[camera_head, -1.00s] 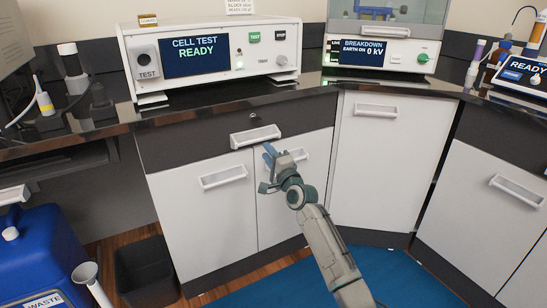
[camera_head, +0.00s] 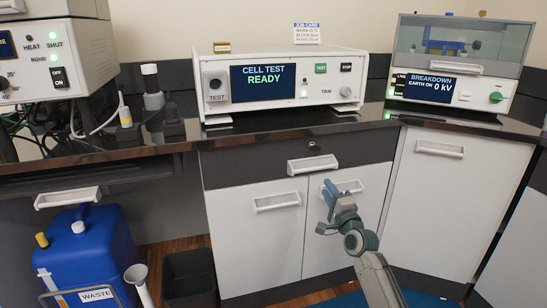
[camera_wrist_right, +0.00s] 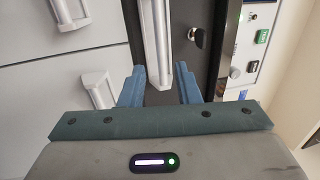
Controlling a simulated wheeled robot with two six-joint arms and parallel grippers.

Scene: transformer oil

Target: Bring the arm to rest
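My right arm (camera_head: 371,264) reaches in from the bottom right of the head view. My right gripper (camera_head: 329,190) is in front of the white cabinet doors, just below the handle of the dark drawer (camera_head: 235,169). My left gripper is in neither view.
The cell test unit (camera_head: 330,75) reads READY on the dark bench top (camera_head: 300,137). The breakdown tester (camera_head: 452,90) stands to its right. A blue waste can (camera_head: 95,250), a funnel (camera_head: 139,285) and a black bin (camera_head: 190,277) are at lower left.

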